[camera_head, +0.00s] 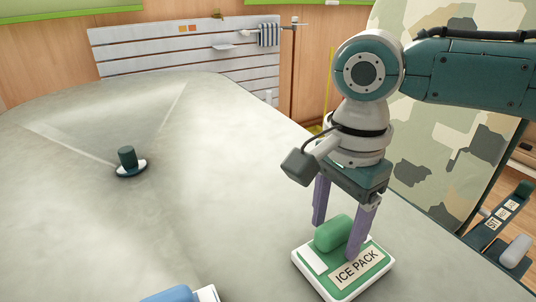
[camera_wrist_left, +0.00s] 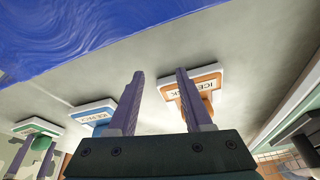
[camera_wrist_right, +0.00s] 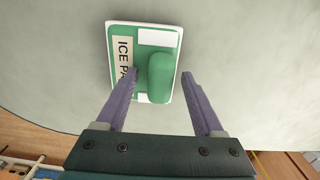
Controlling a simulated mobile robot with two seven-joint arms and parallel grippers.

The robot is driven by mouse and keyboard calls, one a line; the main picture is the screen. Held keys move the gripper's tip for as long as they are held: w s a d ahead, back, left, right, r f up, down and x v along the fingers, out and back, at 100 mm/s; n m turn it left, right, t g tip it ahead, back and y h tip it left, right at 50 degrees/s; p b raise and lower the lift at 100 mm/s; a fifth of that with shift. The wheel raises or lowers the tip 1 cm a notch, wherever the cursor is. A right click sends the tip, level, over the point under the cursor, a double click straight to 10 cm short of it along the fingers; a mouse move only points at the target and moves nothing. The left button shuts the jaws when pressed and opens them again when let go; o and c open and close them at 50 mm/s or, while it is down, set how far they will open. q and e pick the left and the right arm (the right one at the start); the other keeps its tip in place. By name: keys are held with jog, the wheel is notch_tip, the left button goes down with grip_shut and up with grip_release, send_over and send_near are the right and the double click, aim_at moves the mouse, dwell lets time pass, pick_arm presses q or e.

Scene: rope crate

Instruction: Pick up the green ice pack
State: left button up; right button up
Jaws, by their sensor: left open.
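The green ice pack (camera_head: 350,270), a flat pack with a white edge, a label and a raised green grip (camera_head: 333,234), lies on the grey table. My right gripper (camera_head: 338,238) points down over it, its purple fingers on either side of the grip. In the right wrist view the fingers (camera_wrist_right: 161,74) are apart, with gaps between them and the grip (camera_wrist_right: 162,77). The left wrist view also shows the green pack (camera_wrist_left: 35,127) at far left. My left gripper (camera_wrist_left: 161,74) is open and empty; it is outside the head view.
An orange ice pack (camera_wrist_left: 205,82) lies near my left fingers, with a blue ice pack (camera_wrist_left: 94,115) to its left. A dark knob on a round base (camera_head: 130,162) stands on the table (camera_head: 215,190). The table's middle is clear. A slatted panel (camera_head: 130,55) is behind.

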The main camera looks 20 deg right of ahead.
grip_shut()
dwell(0.3)
dwell(0.3)
